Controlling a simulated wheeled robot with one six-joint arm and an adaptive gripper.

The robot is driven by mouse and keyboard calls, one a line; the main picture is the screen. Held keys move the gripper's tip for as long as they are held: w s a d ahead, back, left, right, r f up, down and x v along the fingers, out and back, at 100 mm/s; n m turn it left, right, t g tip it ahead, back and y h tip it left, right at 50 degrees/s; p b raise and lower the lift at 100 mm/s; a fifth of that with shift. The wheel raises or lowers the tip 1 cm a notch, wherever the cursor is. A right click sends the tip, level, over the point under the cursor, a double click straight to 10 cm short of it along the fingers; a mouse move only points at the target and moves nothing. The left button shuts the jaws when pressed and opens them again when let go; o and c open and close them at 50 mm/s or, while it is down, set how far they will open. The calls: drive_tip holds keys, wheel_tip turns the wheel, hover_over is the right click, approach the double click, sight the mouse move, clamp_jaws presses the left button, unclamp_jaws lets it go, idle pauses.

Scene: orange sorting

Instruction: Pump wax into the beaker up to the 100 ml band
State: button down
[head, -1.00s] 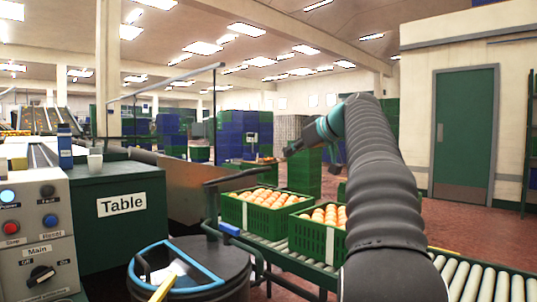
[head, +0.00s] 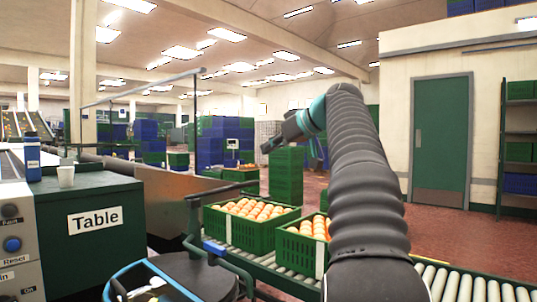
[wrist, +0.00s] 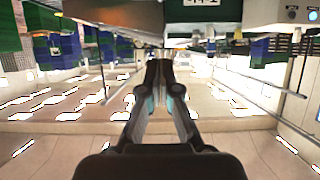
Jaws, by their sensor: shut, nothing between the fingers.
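A small pale beaker or cup (head: 66,177) stands upright on the dark green table (head: 60,198) at the left of the head view. Beside it, to its left, stands a blue bottle (head: 32,160) with a white label and a dark top. The beaker's band and its contents are too small to make out. My gripper (head: 266,147) is raised in mid-air in the middle of the head view, well to the right of the bottle and beaker. In the wrist view my gripper (wrist: 160,68) is shut and empty, its fingers together.
A control panel (head: 14,262) stands at the left edge. A dark drum (head: 190,282) with a blue-rimmed item is in front of the table. Green crates (head: 250,231) of oranges sit on a roller conveyor (head: 463,289). A metal chute (head: 165,195) lies behind the table.

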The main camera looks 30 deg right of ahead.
hover_over(250, 182)
wheel_tip(250, 182, down, 4)
drive_tip(key=shift+r, duration=0.2)
drive_tip(key=shift+s+d+f+b, duration=0.1)
drive_tip(key=shift+s+f+b, duration=0.15)
drive_tip(key=shift+f+b, duration=0.5)
drive_tip(key=shift+s+d+f+b, duration=0.1)
drive_tip(key=shift+s+f+b, duration=0.15)
drive_tip(key=shift+f, duration=0.9)
drive_tip(key=shift+f, duration=0.1)
